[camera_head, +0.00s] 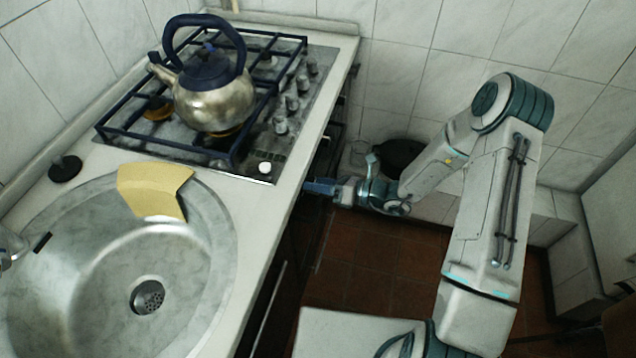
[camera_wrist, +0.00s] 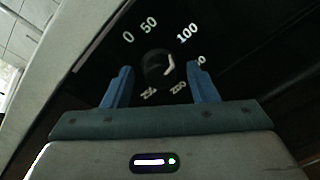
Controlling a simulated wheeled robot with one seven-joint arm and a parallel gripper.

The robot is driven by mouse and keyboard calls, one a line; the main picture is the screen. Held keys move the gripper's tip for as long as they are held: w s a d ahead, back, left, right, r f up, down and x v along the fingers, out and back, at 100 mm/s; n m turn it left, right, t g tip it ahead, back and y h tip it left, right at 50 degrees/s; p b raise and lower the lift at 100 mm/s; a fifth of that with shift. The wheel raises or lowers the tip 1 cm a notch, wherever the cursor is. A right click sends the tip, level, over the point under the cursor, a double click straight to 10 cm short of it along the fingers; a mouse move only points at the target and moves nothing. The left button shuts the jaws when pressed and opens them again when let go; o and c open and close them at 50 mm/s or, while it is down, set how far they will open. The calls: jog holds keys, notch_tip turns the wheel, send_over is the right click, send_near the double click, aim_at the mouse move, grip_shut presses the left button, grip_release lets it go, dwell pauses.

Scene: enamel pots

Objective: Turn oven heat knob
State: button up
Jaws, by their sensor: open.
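The oven heat knob (camera_wrist: 157,68) is a dark round dial with a white pointer mark. It shows in the wrist view on a black panel (camera_wrist: 112,52) with white numbers around it, among them 0, 50 and 100. The pointer slants toward the upper right. My gripper (camera_wrist: 160,78) is open, with one blue finger on each side of the knob's lower part. I cannot tell whether the fingers touch it. In the head view my gripper (camera_head: 312,187) is at the counter's front edge, below the stove; the knob is hidden there.
A gas stove (camera_head: 258,166) with a row of top knobs carries a metal kettle (camera_head: 212,104). A round sink (camera_head: 75,290) with a yellow cloth (camera_head: 152,190) is at the left. A dark pot (camera_head: 402,155) stands behind my arm. Tiled floor (camera_head: 350,258) lies below.

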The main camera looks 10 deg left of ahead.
jog(key=shift+d, duration=0.1)
jog(key=s+d+r, duration=0.1)
jog(key=s+d, duration=0.1)
jog(key=d, duration=1.1)
jog(key=shift+d+r+b, duration=0.2)
jog(key=shift+b, duration=0.15)
jog(key=s+d+r+n+h+p, duration=0.1)
jog(key=s+d+r+n+h, duration=0.2)
jog(key=s+r+n+h, duration=0.2)
jog(key=s+d+r+n+h+p, duration=0.1)
jog(key=s+d+r+n+h, duration=0.2)
jog(key=s+r+n+h, duration=0.3)
jog(key=s+d+r+n+h+p, duration=0.2)
jog(key=s+r+n+h, duration=0.3)
jog(key=r+n, duration=0.9)
jog(key=shift+s+d+n+h, duration=0.3)
jog(key=shift+s+d+n, duration=0.2)
jog(key=shift+d+n, duration=0.4)
